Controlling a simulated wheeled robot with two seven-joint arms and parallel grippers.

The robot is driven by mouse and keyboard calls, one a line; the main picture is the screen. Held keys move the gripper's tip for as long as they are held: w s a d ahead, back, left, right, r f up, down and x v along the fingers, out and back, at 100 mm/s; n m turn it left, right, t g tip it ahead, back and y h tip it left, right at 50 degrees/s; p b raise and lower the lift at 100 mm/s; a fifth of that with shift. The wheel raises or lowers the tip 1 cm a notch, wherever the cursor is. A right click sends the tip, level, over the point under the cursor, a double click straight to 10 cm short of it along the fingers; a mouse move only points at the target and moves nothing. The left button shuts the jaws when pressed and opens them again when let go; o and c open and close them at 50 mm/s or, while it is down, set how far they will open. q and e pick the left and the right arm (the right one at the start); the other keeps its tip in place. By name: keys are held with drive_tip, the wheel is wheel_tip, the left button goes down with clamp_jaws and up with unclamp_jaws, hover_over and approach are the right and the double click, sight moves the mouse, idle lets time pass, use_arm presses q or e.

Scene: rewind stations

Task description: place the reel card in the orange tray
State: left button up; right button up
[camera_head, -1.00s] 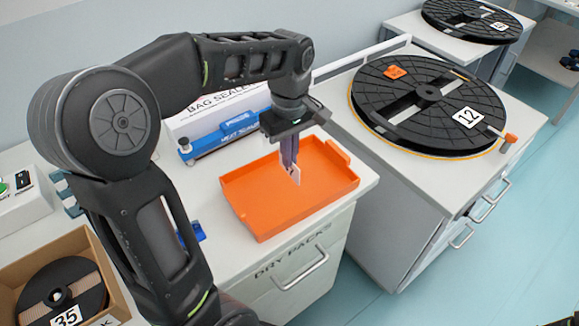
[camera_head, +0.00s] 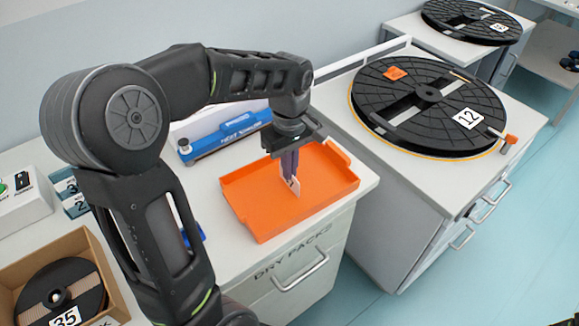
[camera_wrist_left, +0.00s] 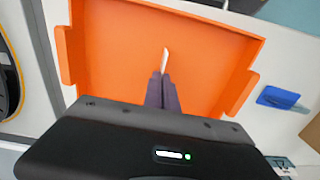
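The orange tray (camera_head: 262,213) lies on the white counter in the head view. It also fills the middle of the left wrist view (camera_wrist_left: 120,50). My left gripper (camera_head: 291,178) points down over the tray, its fingers close together. It is shut on the reel card (camera_head: 294,186), a small pale card whose lower end sticks out below the fingertips. In the left wrist view the card (camera_wrist_left: 165,59) shows as a thin, edge-on strip beyond the fingers. I cannot tell whether it touches the tray floor. My right gripper is not in view.
A blue bag sealer (camera_head: 225,134) stands behind the tray. A black reel marked 12 (camera_head: 400,107) lies on the cabinet to the right. A cardboard box (camera_head: 30,257) with reel 35 is at front left. A small blue object (camera_wrist_left: 280,98) lies beside the tray.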

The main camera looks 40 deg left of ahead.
use_arm(q)
drive_tip(key=o, duration=0.5)
drive_tip(key=shift+c, duration=0.2)
drive_tip(key=shift+r, duration=0.15)
wheel_tip(320, 180, up, 12)
drive_tip(key=p, duration=0.2)
idle(0.4)
